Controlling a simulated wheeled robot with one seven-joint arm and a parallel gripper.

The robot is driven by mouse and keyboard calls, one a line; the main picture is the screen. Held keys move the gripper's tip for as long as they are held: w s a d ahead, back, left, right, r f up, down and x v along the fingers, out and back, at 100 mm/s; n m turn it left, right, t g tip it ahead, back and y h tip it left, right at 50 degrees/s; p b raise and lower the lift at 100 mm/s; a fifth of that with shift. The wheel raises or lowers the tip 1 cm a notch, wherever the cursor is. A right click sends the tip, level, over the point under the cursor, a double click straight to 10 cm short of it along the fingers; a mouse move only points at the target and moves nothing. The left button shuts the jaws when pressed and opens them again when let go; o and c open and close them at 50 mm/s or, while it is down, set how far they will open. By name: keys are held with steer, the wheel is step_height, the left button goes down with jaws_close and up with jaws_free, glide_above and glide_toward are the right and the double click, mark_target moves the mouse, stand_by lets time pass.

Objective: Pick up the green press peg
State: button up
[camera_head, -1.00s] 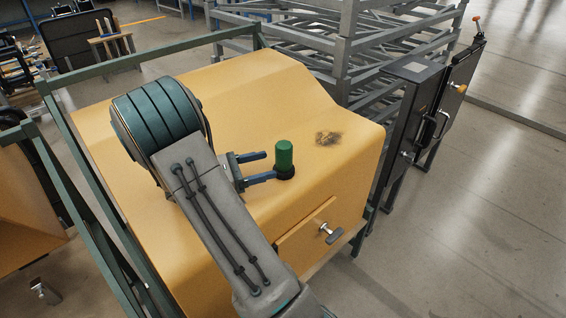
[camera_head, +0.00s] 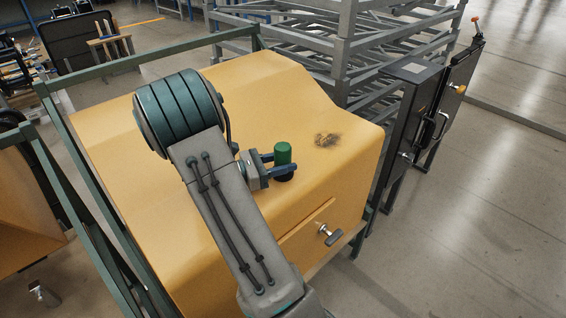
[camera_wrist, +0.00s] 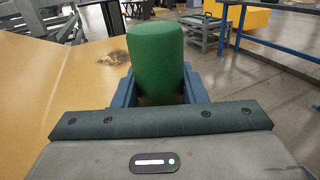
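The green press peg (camera_head: 283,153) stands upright on the yellow cover, with a dark base (camera_head: 284,178) under it. My gripper (camera_head: 283,164) reaches in from the left, with its two blue fingers on either side of the peg's lower part. In the wrist view the green peg (camera_wrist: 156,62) rises between the fingers, and both appear to press against its sides. The gripper looks shut on the peg. The peg's lower end is hidden by the fingers and the gripper body.
The yellow cover (camera_head: 250,95) has a dark smudge (camera_head: 327,140) right of the peg. A T-shaped handle (camera_head: 330,235) sticks out of its front face. A green frame rail (camera_head: 150,60) runs behind. Grey racks (camera_head: 345,75) and a dark cabinet (camera_head: 412,100) stand to the right.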

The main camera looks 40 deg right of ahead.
mark_target(275, 150)
steer(key=shift+r, duration=0.1)
step_height(275, 150, up, 4)
steer(key=shift+s+r+p, duration=0.1)
steer(key=shift+r+p, duration=0.15)
steer(key=shift+p, duration=0.1)
steer(key=s+a+r, duration=0.1)
steer(key=s+r, duration=0.2)
steer(key=s, duration=0.2)
steer(key=s+a+r+p, duration=0.1)
steer(key=s+r, duration=0.2)
steer(key=s, duration=0.3)
steer(key=shift+s+r, duration=0.15)
